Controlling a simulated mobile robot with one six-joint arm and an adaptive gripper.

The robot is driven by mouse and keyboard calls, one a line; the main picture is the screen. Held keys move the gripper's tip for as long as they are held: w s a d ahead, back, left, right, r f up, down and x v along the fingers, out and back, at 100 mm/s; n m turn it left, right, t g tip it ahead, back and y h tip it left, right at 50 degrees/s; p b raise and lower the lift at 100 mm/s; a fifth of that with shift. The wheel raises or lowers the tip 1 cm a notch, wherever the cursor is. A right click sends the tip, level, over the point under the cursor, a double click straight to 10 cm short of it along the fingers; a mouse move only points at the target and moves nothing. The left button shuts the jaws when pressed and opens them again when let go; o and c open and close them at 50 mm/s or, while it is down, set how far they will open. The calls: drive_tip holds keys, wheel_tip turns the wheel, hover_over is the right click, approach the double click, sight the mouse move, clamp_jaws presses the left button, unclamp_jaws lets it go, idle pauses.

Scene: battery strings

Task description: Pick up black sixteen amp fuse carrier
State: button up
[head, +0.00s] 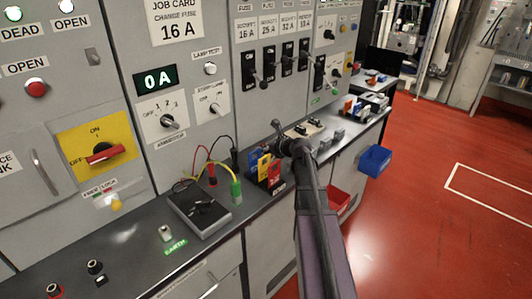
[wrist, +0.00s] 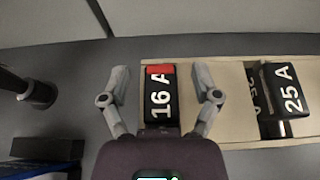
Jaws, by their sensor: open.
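The black sixteen amp fuse carrier (wrist: 161,100) has a red end and white "16 A" lettering. It sits on a light wooden holder (wrist: 222,80) in the wrist view. My gripper (wrist: 161,80) is open, with one finger on each side of the carrier and visible gaps between. In the head view my gripper (head: 287,137) is over the counter at the holder, and it hides part of it. The carrier cannot be made out there.
A black "25 A" carrier (wrist: 287,90) sits to the right, with another dark block partly hidden beside it. Coloured tags (head: 262,168), a grey meter box (head: 199,212) and a red bin (head: 338,200) are near my arm. The cabinet wall rises behind the counter.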

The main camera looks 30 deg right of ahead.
sight(265, 145)
clamp_jaws()
drive_tip(key=shift+r, duration=0.15)
idle(0.4)
wheel_tip(265, 145, up, 4)
drive_tip(key=p, duration=0.3)
drive_tip(key=shift+f+p, duration=0.25)
drive_tip(key=shift+p, duration=0.1)
drive_tip(key=s, duration=0.5)
drive_tip(key=s+r+p, duration=0.1)
drive_tip(key=s, duration=1)
drive_tip(key=shift+d+r, duration=0.15)
drive_tip(key=shift+d, duration=0.15)
